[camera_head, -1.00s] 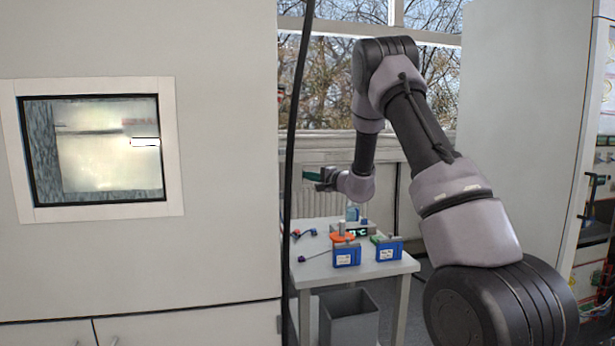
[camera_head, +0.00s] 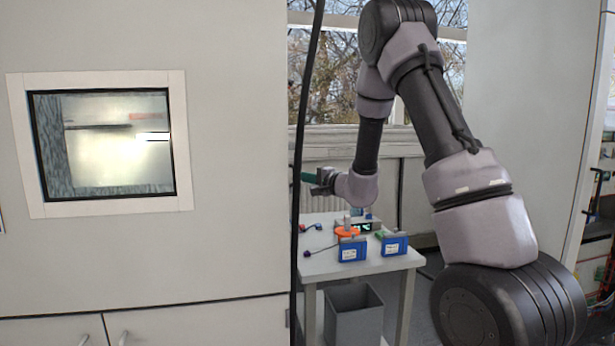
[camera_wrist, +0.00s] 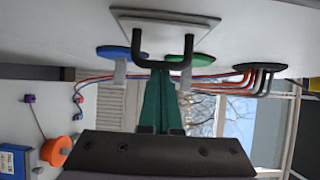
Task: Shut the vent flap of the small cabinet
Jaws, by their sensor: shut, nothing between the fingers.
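In the wrist view, a white square plate (camera_wrist: 190,20) with a black U-shaped handle (camera_wrist: 140,45) is on a pale panel; it looks like the vent flap. Whether it stands out from the panel is hard to tell. My gripper (camera_wrist: 162,77) has green fingers, shut and empty, with their tips close to the handle; I cannot tell whether they touch it.
Red and blue cables run to a dark disc (camera_wrist: 262,69). A white table (camera_head: 330,262) with blue boxes (camera_head: 353,250) stands below my arm, with a grey bin (camera_head: 354,312) under it.

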